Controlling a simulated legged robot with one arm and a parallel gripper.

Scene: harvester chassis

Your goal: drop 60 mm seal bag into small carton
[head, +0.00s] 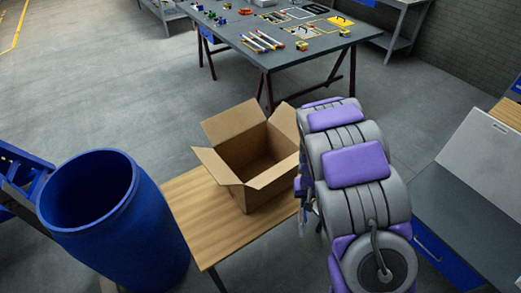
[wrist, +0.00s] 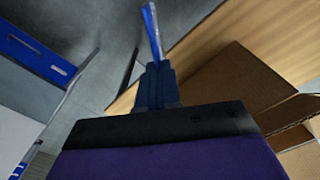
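The small carton (head: 245,193) stands open on a wooden table in the head view, flaps spread, its visible inside empty. In the wrist view a carton flap (wrist: 235,75) shows at the right. My gripper (wrist: 155,72) points up the wrist view with its dark fingers together. A thin blue and clear strip (wrist: 152,32), seen edge-on, stands out from between the fingertips; it looks like the seal bag, but its size cannot be read. In the head view my arm covers most of the gripper, just right of the carton.
A blue barrel (head: 150,225) stands left of the wooden table (head: 190,205). A grey table (head: 290,55) with tools and small parts is at the back. A grey workbench (head: 470,225) with blue drawers is at the right. Open floor (head: 120,100) lies at the left back.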

